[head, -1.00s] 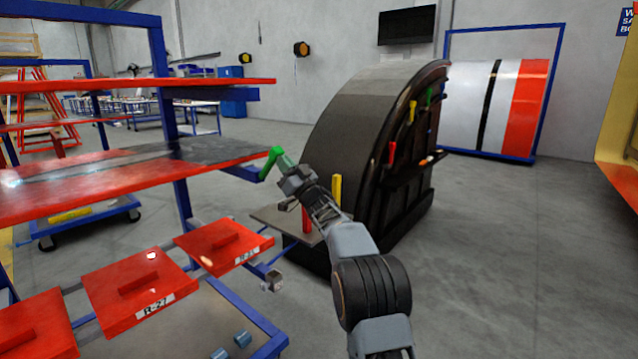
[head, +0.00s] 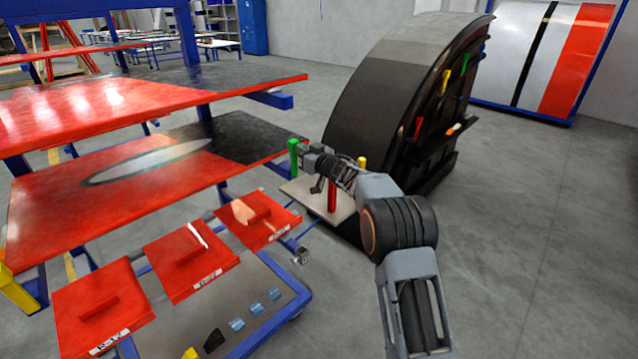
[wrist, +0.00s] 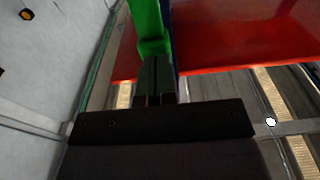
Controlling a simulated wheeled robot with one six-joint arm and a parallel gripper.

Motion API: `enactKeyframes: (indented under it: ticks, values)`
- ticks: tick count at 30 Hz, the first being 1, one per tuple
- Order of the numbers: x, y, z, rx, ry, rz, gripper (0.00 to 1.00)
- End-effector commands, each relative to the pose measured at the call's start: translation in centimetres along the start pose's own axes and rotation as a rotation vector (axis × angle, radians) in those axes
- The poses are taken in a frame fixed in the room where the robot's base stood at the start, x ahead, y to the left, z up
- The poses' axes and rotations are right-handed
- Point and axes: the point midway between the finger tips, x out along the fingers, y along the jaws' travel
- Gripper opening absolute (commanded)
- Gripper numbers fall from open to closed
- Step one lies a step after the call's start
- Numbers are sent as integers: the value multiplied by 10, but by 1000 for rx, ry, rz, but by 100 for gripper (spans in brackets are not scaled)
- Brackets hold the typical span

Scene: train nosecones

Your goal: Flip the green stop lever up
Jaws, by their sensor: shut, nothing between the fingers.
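The green stop lever (head: 293,153) stands close to upright at the left end of my arm in the head view, by the edge of the red shelf. My gripper (head: 309,151) is just right of it, at about its upper part. In the wrist view the green lever (wrist: 148,28) rises past the tips of my gripper (wrist: 155,62). The fingers are shut together with nothing between them, touching or very close to the lever. The lever's lower end is partly hidden by the fingers there.
A red lever (head: 332,195) and a yellow lever (head: 362,162) stand on a grey plate (head: 296,190) beneath my arm. Red shelves (head: 70,210) fill the left. A dark curved nosecone (head: 385,90) stands behind. The floor at right (head: 540,220) is clear.

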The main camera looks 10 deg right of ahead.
Motion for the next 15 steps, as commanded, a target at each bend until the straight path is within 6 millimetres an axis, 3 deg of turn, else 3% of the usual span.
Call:
enactKeyframes:
  ticks: [1,15]
  values:
    - [2,0,-8,1,-15,0,0]
    - [10,-1,-4,0,-77,-1,0]
